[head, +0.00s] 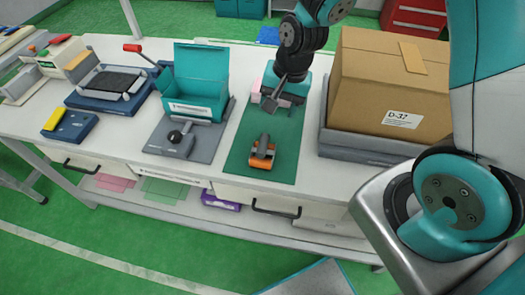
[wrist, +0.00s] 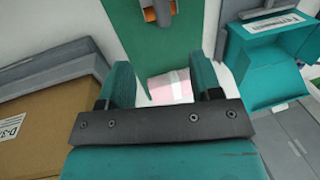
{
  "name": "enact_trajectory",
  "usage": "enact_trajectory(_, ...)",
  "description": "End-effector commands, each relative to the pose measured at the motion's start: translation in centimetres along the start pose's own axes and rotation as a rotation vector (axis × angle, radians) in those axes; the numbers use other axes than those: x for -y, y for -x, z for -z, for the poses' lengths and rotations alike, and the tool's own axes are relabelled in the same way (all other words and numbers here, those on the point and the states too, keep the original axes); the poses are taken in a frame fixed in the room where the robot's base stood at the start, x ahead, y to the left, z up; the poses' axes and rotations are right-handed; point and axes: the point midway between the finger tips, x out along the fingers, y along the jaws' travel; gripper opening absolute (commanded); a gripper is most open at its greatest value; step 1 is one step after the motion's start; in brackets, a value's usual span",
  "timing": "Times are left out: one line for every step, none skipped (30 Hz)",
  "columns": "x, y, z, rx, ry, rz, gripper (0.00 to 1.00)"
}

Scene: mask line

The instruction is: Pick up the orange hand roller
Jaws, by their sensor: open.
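The orange hand roller (head: 262,154) lies on the green mat (head: 240,146) near its front end, with its grey handle pointing toward the back. In the wrist view a part of the roller (wrist: 150,14) shows at the top edge, cut off by the frame. My gripper (head: 270,99) is open above the back part of the mat, behind the roller and apart from it. In the wrist view the two fingers of my gripper (wrist: 165,88) stand apart, and a pale pink-and-white block (wrist: 170,86) shows below and between them.
A cardboard box (head: 385,85) in a grey tray stands right of the mat. A teal open box (head: 195,85) on a grey base with a black-knobbed part (head: 178,137) stands left. A blue press with a red-tipped lever (head: 135,48) is farther left. The mat around the roller is clear.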

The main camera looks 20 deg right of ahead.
Motion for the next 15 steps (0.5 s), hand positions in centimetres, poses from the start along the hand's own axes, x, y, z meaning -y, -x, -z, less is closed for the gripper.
enact_trajectory(0.0, -1.1, -0.1, 0.006, 0.001, -0.005, 0.59)
enact_trajectory(0.0, -1.7, -0.1, 0.006, 0.002, -0.005, 0.59)
enact_trajectory(0.0, -2.6, -0.1, 0.005, 0.003, -0.004, 0.59)
enact_trajectory(0.0, -3.1, -0.1, 0.005, 0.003, -0.004, 0.59)
enact_trajectory(0.0, -3.8, -0.1, 0.005, 0.004, -0.004, 0.59)
enact_trajectory(0.0, -4.6, -0.2, 0.005, 0.004, -0.004, 0.59)
enact_trajectory(0.0, -5.2, -0.2, 0.006, 0.004, -0.005, 0.59)
enact_trajectory(0.0, -5.7, -0.1, 0.005, 0.004, -0.003, 0.59)
enact_trajectory(0.0, -6.4, -0.1, 0.005, 0.004, -0.003, 0.59)
enact_trajectory(0.0, -7.0, -0.1, 0.004, 0.004, -0.003, 0.59)
enact_trajectory(0.0, -7.4, -0.1, 0.004, 0.004, -0.003, 0.59)
enact_trajectory(0.0, -7.9, -0.1, 0.003, 0.004, -0.002, 0.59)
enact_trajectory(0.1, -8.2, -0.1, 0.003, 0.005, -0.002, 0.59)
enact_trajectory(0.1, -8.6, -0.1, 0.003, 0.005, -0.002, 0.59)
enact_trajectory(0.1, -8.8, -0.1, 0.002, 0.005, -0.001, 0.59)
